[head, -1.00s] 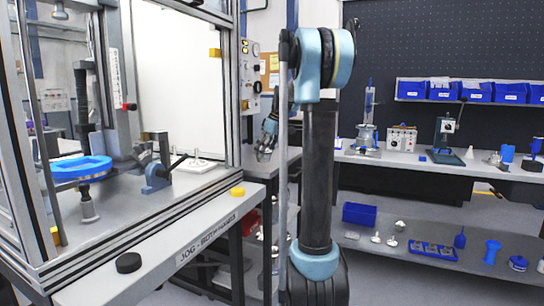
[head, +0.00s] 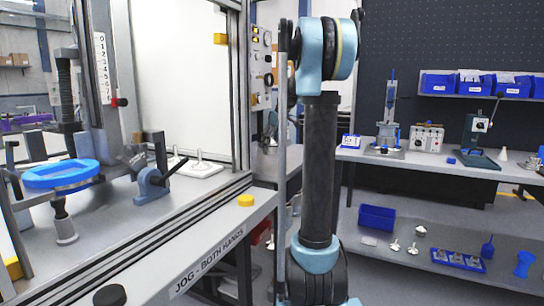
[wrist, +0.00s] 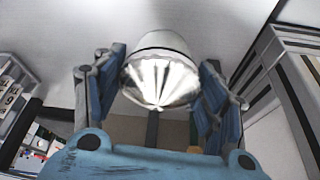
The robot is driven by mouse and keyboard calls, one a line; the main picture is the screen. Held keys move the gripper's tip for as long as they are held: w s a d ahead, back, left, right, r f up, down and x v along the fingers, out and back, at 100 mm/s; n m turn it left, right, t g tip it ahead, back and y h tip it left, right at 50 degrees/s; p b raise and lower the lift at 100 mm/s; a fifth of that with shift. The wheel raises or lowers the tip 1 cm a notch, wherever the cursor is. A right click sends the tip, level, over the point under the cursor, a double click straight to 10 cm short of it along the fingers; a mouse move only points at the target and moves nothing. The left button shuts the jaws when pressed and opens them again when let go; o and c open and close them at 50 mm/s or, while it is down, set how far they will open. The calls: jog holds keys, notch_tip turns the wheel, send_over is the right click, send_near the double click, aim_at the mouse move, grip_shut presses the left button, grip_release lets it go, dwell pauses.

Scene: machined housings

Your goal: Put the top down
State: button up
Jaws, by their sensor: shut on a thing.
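The top (wrist: 158,75) is a pale, shiny metal piece with a dark line round it and a fluted, pointed face towards the wrist camera. My gripper (wrist: 160,98) is shut on it, with one blue finger on each side. The surface below the top is not clear in the wrist view. In the head view my gripper is mostly hidden behind my own arm, so the held top cannot be made out there.
A framed press cell (head: 215,215) stands at left, with a blue ring (head: 62,173), a blue clamp (head: 152,183) and a white plate (head: 195,170) inside. A workbench (head: 425,163) with instruments is at right. Several small metal pieces (head: 413,248) lie on its lower shelf.

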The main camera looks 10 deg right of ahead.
jog(key=shift+d+f, duration=0.1)
jog(key=shift+f, duration=2.3)
jog(key=o, duration=1.2)
jog(key=v, duration=1.2)
jog(key=s+a+f+m, duration=0.1)
jog(key=s+f, duration=0.3)
jog(key=s, duration=0.3)
jog(key=s+a+f+m+h, duration=0.1)
jog(key=s+a+f+m, duration=0.15)
jog(key=s, duration=0.45)
jog(key=s+f+m, duration=0.1)
jog(key=s+f, duration=0.4)
jog(key=s, duration=0.3)
jog(key=s+f+m, duration=0.1)
jog(key=s+f, duration=0.5)
jog(key=s+f+m+h, duration=0.1)
jog(key=s+f, duration=0.5)
jog(key=s+f+m+g+h, duration=0.1)
jog(key=s+f+m, duration=0.1)
jog(key=s+f, duration=0.5)
jog(key=shift+d, duration=0.2)
